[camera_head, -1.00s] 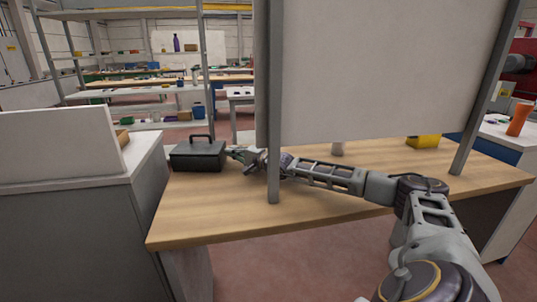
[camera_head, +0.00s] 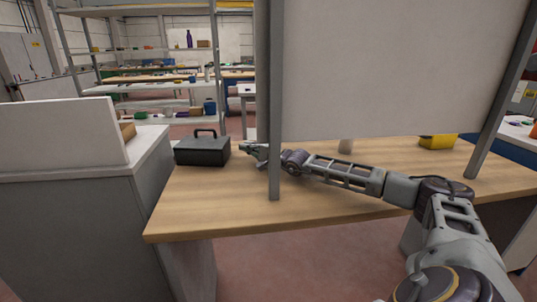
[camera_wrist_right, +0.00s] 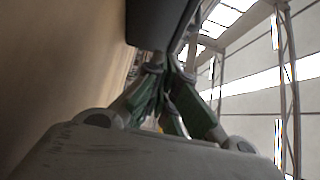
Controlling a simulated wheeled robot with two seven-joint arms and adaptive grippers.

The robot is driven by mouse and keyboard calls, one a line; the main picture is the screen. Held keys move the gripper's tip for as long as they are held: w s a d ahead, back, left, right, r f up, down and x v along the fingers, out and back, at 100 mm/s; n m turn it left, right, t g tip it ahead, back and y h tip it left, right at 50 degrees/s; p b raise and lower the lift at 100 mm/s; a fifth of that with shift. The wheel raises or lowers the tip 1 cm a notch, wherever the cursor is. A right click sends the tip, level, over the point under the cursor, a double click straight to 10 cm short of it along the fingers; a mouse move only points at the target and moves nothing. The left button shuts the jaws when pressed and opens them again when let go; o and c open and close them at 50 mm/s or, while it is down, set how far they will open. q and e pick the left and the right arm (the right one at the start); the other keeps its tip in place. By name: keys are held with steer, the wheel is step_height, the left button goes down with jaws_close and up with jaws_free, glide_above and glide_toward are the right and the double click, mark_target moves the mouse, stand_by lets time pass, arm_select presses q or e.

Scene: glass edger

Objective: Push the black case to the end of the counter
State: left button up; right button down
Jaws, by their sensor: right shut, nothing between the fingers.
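The black case (camera_head: 202,151) stands upright with its handle on top at the left end of the wooden counter (camera_head: 210,205), close to the grey cabinet. My right gripper (camera_head: 246,148) is just right of the case, with a small gap between them in the head view. It is shut and empty. In the right wrist view the fingers (camera_wrist_right: 172,72) meet at the tips, and the case's dark side (camera_wrist_right: 160,22) fills the top ahead of them. My left gripper is not in view.
A white-topped cabinet (camera_head: 80,200) adjoins the counter's left end. A yellow box (camera_head: 438,142) sits at the back right.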

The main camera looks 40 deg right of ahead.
steer(key=shift+s+d, duration=0.2)
steer(key=shift+s, duration=0.15)
steer(key=shift+b+v, duration=0.35)
steer(key=shift+v, duration=4.05)
